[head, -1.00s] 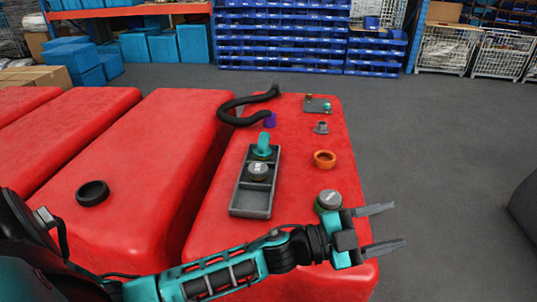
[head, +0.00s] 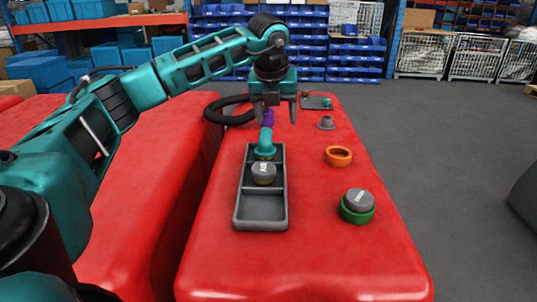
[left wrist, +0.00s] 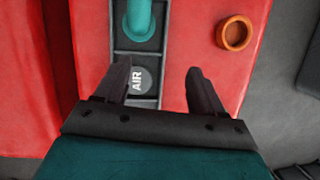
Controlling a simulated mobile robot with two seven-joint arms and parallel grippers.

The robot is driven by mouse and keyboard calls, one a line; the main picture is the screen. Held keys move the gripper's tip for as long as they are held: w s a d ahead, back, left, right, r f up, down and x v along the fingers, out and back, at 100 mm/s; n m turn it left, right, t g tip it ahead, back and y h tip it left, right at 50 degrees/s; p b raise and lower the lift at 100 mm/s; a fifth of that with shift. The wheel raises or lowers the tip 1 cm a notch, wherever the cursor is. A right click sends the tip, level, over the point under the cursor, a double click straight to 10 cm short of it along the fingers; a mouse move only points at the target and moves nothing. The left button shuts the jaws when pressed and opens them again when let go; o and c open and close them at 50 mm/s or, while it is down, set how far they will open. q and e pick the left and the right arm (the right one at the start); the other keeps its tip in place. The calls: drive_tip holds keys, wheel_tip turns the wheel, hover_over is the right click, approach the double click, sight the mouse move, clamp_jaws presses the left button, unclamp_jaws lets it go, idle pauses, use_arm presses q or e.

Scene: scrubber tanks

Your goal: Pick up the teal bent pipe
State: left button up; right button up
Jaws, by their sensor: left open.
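The teal bent pipe (head: 265,142) stands in the far compartment of a dark grey tray (head: 262,222) on the red tank. In the left wrist view the pipe (left wrist: 143,18) shows at the top edge, partly cut off. My left gripper (head: 274,116) is open and points down above the far end of the tray, close to the pipe. In the left wrist view the fingers (left wrist: 158,66) are apart with nothing held between them; the pipe lies ahead of the left finger. My right gripper is not in view.
A grey cap marked AIR (head: 264,173) sits in the tray's middle compartment. To the right are an orange ring (head: 338,156), a green ring (head: 356,215) with a grey cap, and a grey flanged part (head: 326,123).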

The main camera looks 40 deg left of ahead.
sight(265, 137)
use_arm(q)
drive_tip(key=shift+n+y, duration=0.5)
drive_tip(key=a+f, duration=0.1)
drive_tip(key=w+a+f+b, duration=0.1)
drive_tip(key=a+f, duration=0.3)
drive_tip(key=shift+w+b, duration=0.3)
drive_tip(key=shift+b, duration=0.1)
drive_tip(key=shift+w+a+f, duration=0.1)
drive_tip(key=shift+w+f, duration=0.05)
drive_tip(key=shift+f, duration=0.4)
drive_tip(key=b+x, duration=0.1)
drive_tip(key=x, duration=0.2)
drive_tip(key=shift+f+b, duration=0.3)
drive_tip(key=shift+f, duration=0.05)
drive_tip(key=shift+w+a+f, duration=0.2)
drive_tip(key=shift+f, duration=0.2)
drive_tip(key=c, duration=1.1)
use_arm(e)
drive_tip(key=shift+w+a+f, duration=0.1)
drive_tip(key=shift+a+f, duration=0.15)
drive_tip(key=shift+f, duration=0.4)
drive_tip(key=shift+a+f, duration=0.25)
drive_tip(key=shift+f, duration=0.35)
